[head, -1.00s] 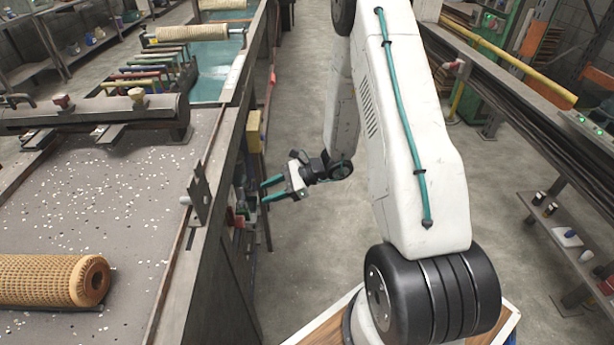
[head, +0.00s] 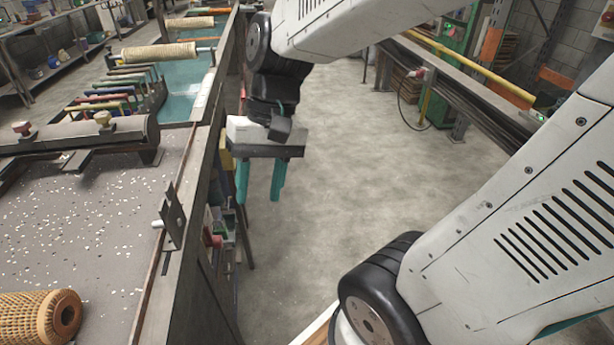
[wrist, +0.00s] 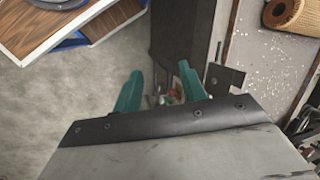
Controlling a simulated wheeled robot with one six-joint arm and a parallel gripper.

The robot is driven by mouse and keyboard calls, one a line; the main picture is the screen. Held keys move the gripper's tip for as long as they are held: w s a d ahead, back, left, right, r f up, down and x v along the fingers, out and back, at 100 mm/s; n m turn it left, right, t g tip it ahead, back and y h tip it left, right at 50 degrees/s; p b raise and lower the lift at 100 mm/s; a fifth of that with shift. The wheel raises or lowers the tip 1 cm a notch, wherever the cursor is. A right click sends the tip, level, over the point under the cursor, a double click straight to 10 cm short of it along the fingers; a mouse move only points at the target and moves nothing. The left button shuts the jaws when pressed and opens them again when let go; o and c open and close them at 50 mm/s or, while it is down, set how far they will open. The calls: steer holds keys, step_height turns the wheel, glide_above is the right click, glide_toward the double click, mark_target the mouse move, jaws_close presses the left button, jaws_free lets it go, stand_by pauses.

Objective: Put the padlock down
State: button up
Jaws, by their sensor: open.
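My gripper (head: 260,190) hangs beside the right side of the workbench, its two teal fingers pointing down. The fingers are apart, and I make out nothing held between them. In the wrist view my gripper (wrist: 160,72) shows both teal fingers spread, with small cluttered items far below and beyond them. I cannot make out a padlock in either view. A dark metal bracket (head: 171,221) stands on the bench's edge, nearer the camera than my gripper; it also shows in the wrist view (wrist: 222,79), right of the fingers.
The grey bench top (head: 90,225) carries speckles, a mesh roll (head: 30,318) and a dark roller bar (head: 75,137). Small red and other items (head: 214,240) sit low under the bench's side. The concrete floor (head: 330,150) right of my gripper is clear.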

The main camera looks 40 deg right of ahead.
steer(key=s+d+r+n+t+h, duration=0.2)
steer(key=s+d+r+n+h, duration=0.1)
steer(key=s, duration=0.3)
steer(key=shift+s+d+h, duration=0.35)
steer(key=shift+d+h, duration=0.05)
steer(key=shift+d, duration=0.05)
steer(key=shift+r, duration=0.1)
stand_by(0.7)
